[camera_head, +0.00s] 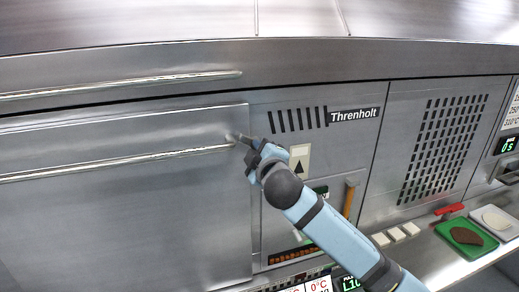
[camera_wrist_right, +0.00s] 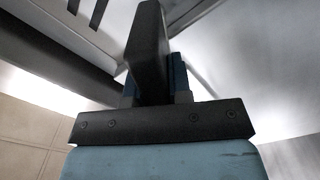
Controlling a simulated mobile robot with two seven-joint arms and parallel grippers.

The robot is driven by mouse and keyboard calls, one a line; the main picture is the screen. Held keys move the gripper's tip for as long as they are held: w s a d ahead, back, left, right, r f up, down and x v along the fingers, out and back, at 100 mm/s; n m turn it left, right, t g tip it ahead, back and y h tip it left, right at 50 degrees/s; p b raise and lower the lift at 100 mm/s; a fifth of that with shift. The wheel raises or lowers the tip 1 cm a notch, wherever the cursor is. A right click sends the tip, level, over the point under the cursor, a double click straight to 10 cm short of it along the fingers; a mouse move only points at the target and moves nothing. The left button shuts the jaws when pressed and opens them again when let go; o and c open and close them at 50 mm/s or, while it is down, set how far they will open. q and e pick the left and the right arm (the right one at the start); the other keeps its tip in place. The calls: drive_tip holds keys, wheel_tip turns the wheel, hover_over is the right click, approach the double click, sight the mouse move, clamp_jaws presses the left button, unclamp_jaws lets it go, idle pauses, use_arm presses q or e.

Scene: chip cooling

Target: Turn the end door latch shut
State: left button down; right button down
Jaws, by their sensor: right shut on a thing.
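The end door is a large flat steel panel (camera_head: 120,215) on the left, lying flush with the machine front as far as I can see. A long bar handle (camera_head: 110,162) runs across it. My right gripper (camera_head: 241,139) is at the door's right edge, by the bar's right end. It is shut on a small grey metal piece (camera_head: 231,137) there, which looks like the end door latch; my fingers hide most of it. In the right wrist view, a dark finger (camera_wrist_right: 150,50) fills the middle, and the grip itself is not clear. My left gripper is out of view.
An orange upright handle (camera_head: 348,200) stands below, partly behind my arm. A counter at right holds a green tray (camera_head: 445,232) with a brown piece, a white tray (camera_head: 508,225) and small white blocks (camera_head: 396,235).

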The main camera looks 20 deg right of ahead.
drive_tip(key=n, duration=0.3)
drive_tip(key=shift+a+f+n, duration=0.15)
drive_tip(key=shift+f+n, duration=0.35)
drive_tip(key=shift+n, duration=0.9)
drive_tip(key=c, duration=1)
unclamp_jaws()
drive_tip(key=shift+c, duration=0.2)
drive_tip(key=shift+f, duration=0.1)
